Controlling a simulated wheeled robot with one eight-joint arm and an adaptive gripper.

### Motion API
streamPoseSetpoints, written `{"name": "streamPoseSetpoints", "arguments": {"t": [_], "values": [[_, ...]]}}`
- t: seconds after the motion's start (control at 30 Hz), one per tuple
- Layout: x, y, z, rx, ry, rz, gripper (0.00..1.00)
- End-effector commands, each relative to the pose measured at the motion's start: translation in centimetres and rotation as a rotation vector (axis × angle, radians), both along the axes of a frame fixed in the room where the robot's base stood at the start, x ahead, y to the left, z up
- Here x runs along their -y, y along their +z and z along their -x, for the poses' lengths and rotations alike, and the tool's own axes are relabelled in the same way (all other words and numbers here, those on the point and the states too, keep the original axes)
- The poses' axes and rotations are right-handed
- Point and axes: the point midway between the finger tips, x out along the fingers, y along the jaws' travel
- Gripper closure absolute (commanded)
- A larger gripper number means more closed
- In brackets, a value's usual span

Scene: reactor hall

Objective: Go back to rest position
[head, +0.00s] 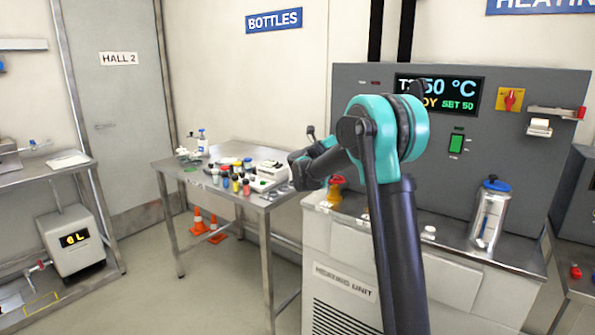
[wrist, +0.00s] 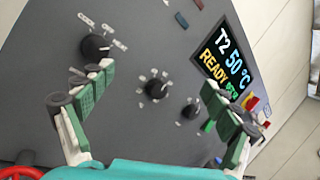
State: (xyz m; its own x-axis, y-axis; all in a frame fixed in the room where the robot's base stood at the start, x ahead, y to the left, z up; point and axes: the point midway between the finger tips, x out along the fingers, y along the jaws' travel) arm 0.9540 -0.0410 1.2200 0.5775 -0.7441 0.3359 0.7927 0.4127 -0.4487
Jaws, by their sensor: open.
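My gripper (wrist: 160,108) is open and empty in the wrist view, its two green-padded fingers wide apart. It faces the grey panel (wrist: 135,60) of the heating unit, with a large black knob (wrist: 95,47) and smaller knobs (wrist: 157,88) beyond the fingers. I cannot tell how far the fingertips are from the panel. In the head view my arm is bent in front of the heating unit, and I cannot make out the fingers there. The display (head: 438,93) reads 50 °C and SET 50; the wrist view shows READY.
A steel table (head: 168,172) with bottles and racks stands left of the heating unit (head: 455,262). Orange cones (head: 198,222) are under the table. Another bench (head: 88,165) is at far left. Floor between them is clear.

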Motion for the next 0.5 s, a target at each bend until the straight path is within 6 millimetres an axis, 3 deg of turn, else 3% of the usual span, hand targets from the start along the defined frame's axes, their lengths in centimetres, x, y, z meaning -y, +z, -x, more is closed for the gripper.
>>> {"name": "streamPoseSetpoints", "arguments": {"t": [0.1, 0.27, 0.37, 0.5], "values": [[-1.2, 1.9, 0.2, -0.143, 0.144, 0.222, 0.11], [-4.2, 1.6, 1.5, -0.355, 0.315, 0.554, 0.11], [-6.2, -0.3, 3.3, -0.495, 0.411, 0.77, 0.11], [-8.4, -5.1, 7.1, -0.699, 0.536, 1.08, 0.11]]}}
